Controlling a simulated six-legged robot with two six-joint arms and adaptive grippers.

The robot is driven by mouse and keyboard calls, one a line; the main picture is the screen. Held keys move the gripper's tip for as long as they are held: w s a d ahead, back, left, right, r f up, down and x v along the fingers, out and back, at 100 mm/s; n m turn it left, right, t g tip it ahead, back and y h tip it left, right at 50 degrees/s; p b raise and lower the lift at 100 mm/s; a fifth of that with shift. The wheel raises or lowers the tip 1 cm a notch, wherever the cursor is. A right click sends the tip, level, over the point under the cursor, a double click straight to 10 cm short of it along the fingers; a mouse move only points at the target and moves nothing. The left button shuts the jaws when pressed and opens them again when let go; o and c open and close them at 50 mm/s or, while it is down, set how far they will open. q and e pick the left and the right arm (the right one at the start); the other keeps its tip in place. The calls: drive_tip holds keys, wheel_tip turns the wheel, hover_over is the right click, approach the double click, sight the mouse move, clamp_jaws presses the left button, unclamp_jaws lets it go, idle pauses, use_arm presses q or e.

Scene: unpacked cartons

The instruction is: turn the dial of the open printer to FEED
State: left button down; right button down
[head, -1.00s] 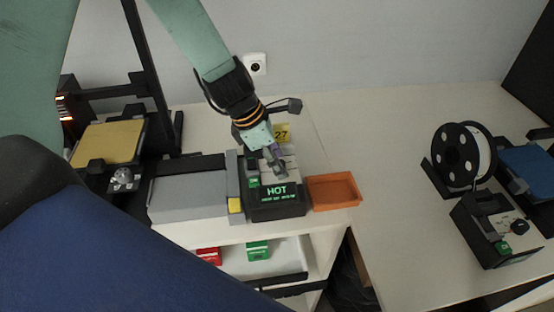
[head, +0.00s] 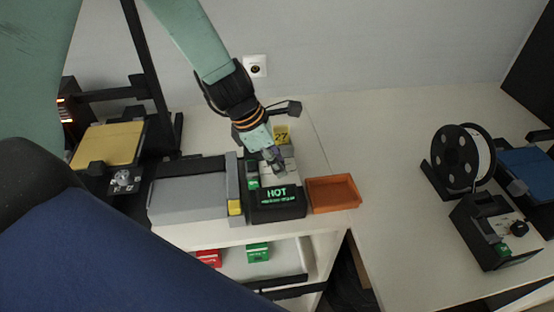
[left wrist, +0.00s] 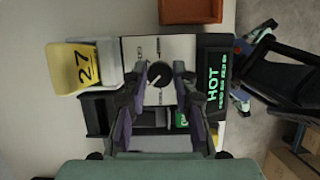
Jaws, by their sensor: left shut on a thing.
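The dial's labels are too small to read. My left gripper (head: 274,162) is down over the panel, and in the left wrist view its fingers (left wrist: 160,82) are shut on the dial. My right gripper is not in view.
An orange tray (head: 333,194) stands right beside the box. A yellow tag marked 27 (left wrist: 76,69) is behind it, and a grey unit (head: 188,192) is to the left. Another control box (head: 490,232), a white spool (head: 478,152) and a blue-bed printer (head: 527,170) are at right.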

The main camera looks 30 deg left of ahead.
use_arm(q)
drive_tip(key=m+p, duration=0.1)
drive_tip(key=m+g+p, duration=0.1)
drive_tip(key=m+p, duration=0.1)
drive_tip(key=m, duration=0.1)
drive_tip(key=shift+w+a+r+h, duration=0.1)
drive_tip(key=shift+w+r+h, duration=0.1)
drive_tip(key=shift+w+h, duration=0.1)
drive_tip(key=m+g+p, duration=0.1)
drive_tip(key=m+g, duration=0.1)
drive_tip(key=m, duration=0.2)
drive_tip(key=shift+w+m+p, duration=0.1)
drive_tip(key=shift+m+p, duration=0.2)
drive_tip(key=m+g, duration=0.1)
drive_tip(key=m, duration=0.2)
drive_tip(key=shift+w+f+m, duration=0.1)
drive_tip(key=shift+m, duration=0.3)
drive_tip(key=m+g+y, duration=0.1)
drive_tip(key=m+g, duration=0.1)
drive_tip(key=m, duration=0.2)
drive_tip(key=shift+w+m, duration=0.1)
drive_tip(key=shift+m, duration=0.6)
drive_tip(key=c, duration=1.5)
unclamp_jaws()
drive_tip(key=o, duration=0.4)
drive_tip(key=shift+y, duration=0.3)
drive_tip(key=shift+o, duration=0.2)
